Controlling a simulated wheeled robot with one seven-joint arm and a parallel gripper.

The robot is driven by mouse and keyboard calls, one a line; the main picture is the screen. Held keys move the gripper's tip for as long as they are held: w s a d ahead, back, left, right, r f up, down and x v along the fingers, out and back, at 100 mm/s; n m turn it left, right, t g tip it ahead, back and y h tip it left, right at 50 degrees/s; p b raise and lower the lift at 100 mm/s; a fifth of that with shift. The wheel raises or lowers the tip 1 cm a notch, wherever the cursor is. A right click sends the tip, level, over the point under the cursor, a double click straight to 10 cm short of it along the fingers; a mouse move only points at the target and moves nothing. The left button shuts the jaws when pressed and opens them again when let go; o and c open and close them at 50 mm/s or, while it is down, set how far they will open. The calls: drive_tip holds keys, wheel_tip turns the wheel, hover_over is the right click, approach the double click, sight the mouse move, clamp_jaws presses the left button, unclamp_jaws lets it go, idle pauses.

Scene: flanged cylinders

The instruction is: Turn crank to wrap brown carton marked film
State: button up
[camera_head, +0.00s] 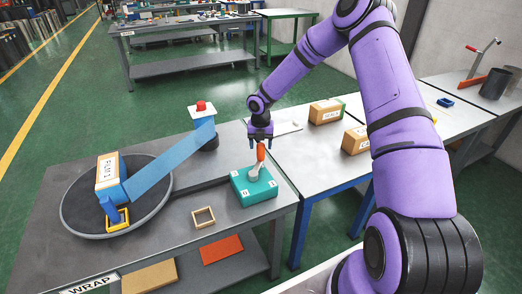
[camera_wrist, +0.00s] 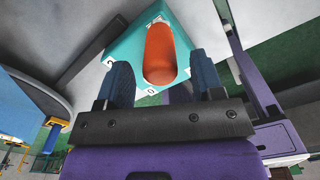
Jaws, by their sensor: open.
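A brown carton (camera_head: 108,172) with a white label that seems to read FILM stands on a round dark turntable (camera_head: 152,205) at the left. Blue film (camera_head: 160,165) covers its lower part and stretches to a post (camera_head: 208,138) with a red top. The crank is a teal box (camera_head: 253,186) with a grey arm and an upright orange handle (camera_head: 261,153). My gripper (camera_head: 261,144) is open just above the handle. In the wrist view, the orange handle (camera_wrist: 160,52) shows between my spread fingertips (camera_wrist: 163,70); contact cannot be told.
Two labelled cartons (camera_head: 326,111) (camera_head: 354,141) stand on the table to the right. A small wooden frame (camera_head: 203,217) lies in front of the crank box. A yellow frame with a blue piece (camera_head: 116,218) sits at the turntable's front edge.

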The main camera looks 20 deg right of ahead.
wheel_tip(320, 180, up, 7)
drive_tip(key=shift+r, duration=0.1)
idle(0.6)
drive_tip(key=shift+r, duration=0.1)
drive_tip(key=s+a+r+m+t+h, duration=0.1)
drive_tip(key=s+r+m+h, duration=0.1)
drive_tip(key=s+r+m, duration=0.85)
drive_tip(key=s+a+r+m+t+h, duration=0.1)
drive_tip(key=s+r+m, duration=0.45)
drive_tip(key=r, duration=0.95)
drive_tip(key=s+a+r+m+t+y, duration=0.1)
drive_tip(key=s+r+m, duration=0.3)
drive_tip(key=s, duration=0.9)
drive_tip(key=s+a+r+m+t+y, duration=0.1)
drive_tip(key=s+r+m+t+y, duration=0.1)
drive_tip(key=s+m, duration=0.8)
drive_tip(key=shift+s+r+m, duration=0.3)
drive_tip(key=shift+s+r, duration=0.6)
drive_tip(key=shift+s, duration=0.65)
drive_tip(key=shift+a, duration=0.1)
